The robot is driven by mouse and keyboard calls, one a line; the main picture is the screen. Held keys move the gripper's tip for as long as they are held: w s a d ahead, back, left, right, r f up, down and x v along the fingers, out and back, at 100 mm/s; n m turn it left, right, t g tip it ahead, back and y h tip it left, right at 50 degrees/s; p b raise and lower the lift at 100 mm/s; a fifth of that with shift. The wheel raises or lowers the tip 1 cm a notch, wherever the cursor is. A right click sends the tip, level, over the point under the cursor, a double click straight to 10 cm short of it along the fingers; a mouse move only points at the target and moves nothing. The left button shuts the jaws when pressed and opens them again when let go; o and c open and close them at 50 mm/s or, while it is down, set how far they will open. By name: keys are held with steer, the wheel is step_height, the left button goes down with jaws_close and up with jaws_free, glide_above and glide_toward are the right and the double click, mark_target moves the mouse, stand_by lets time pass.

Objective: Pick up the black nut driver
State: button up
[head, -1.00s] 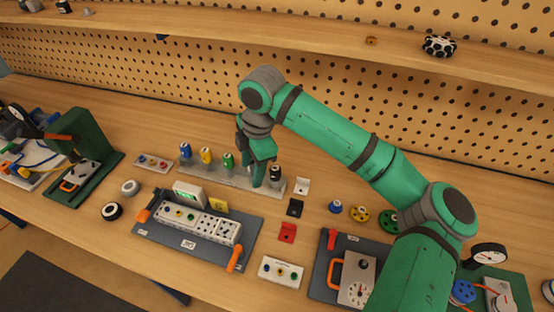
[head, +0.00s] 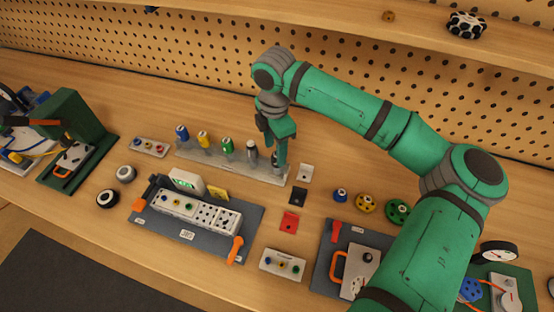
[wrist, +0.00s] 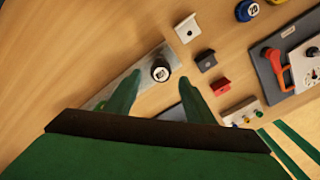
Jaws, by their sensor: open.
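The black nut driver (wrist: 161,70) stands upright in the light rack (wrist: 118,80). In the wrist view its round top lies between my gripper's two fingertips (wrist: 156,84), with a gap on each side. In the head view the black nut driver (head: 274,158) is partly hidden behind my gripper (head: 282,165), which points down over the rack's right end. My gripper is open and empty. Blue (head: 182,133), yellow (head: 204,140), green (head: 228,147) and grey (head: 251,153) drivers stand in the same rack to the left.
White (head: 305,172), black (head: 298,196) and red (head: 289,222) brackets lie just right of the rack. A dark mat with a white power strip (head: 190,210) lies in front. The pegboard wall and shelf (head: 330,22) are behind.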

steer(key=f, duration=0.1)
steer(key=d+f, duration=0.1)
steer(key=f, duration=0.1)
steer(key=shift+w+f, duration=0.1)
steer(key=shift+f, duration=0.2)
steer(key=shift+a+f, duration=0.2)
steer(key=shift+f, duration=0.2)
steer(key=shift+a, duration=0.1)
steer(key=c, duration=1.2)
steer(key=shift+r, duration=0.15)
steer(key=shift+r, duration=0.55)
steer(key=s+d+r, duration=0.2)
steer(key=s+r, duration=0.2)
steer(key=s+d+r, duration=0.1)
steer(key=s+r, duration=0.2)
steer(key=s, duration=0.1)
steer(key=s+d+r, duration=0.2)
steer(key=s+r, duration=0.2)
steer(key=s, duration=0.1)
steer(key=shift+d+r, duration=0.35)
